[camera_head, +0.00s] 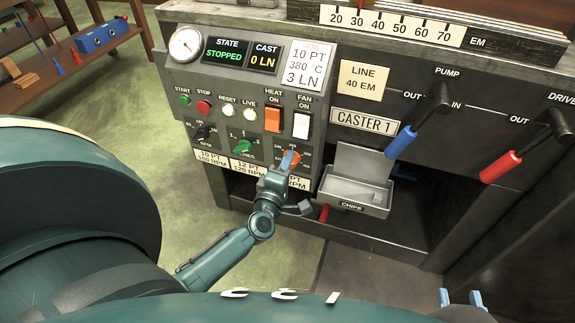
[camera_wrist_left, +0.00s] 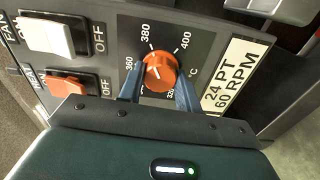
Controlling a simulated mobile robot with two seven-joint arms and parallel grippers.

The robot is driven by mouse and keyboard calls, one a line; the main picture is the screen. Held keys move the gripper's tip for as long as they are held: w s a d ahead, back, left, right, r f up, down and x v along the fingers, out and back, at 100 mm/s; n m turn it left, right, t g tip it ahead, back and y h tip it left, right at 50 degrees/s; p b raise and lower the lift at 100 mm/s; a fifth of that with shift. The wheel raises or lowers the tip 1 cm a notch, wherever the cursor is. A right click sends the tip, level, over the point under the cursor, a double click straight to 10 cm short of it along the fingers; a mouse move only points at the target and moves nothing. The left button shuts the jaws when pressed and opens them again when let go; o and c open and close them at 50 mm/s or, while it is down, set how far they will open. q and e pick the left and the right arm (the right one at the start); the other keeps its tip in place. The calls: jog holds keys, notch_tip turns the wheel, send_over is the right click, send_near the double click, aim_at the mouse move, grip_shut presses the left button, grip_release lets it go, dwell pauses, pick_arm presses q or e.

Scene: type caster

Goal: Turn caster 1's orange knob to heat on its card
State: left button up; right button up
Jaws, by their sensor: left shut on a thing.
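The orange knob (camera_head: 294,154) of caster 1 is at the lower right of the control panel, partly covered by my left gripper (camera_head: 288,162). In the left wrist view the knob (camera_wrist_left: 160,72) sits between the two blue fingers of my left gripper (camera_wrist_left: 159,88), which is shut on it. Its dial (camera_wrist_left: 183,30) shows 360, 380 and 400 in °C; a pale mark on the knob seems to point toward the 360 side. The card (camera_head: 306,64) on the panel reads 10 PT, 380 °C, 3 LN. My right gripper (camera_head: 461,299) is open and empty at the bottom right.
The orange heat switch (camera_head: 272,119) and white fan switch (camera_head: 301,125) are above the knob. The green knob (camera_head: 242,146) is to its left. A chips tray (camera_head: 355,193) juts out to its right. Blue pump (camera_head: 402,142) and red drive (camera_head: 500,167) levers stand further right.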

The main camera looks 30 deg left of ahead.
jog(key=shift+r, duration=0.1)
pick_arm(q)
jog(key=o, duration=1)
pick_arm(e)
jog(key=shift+w, duration=0.1)
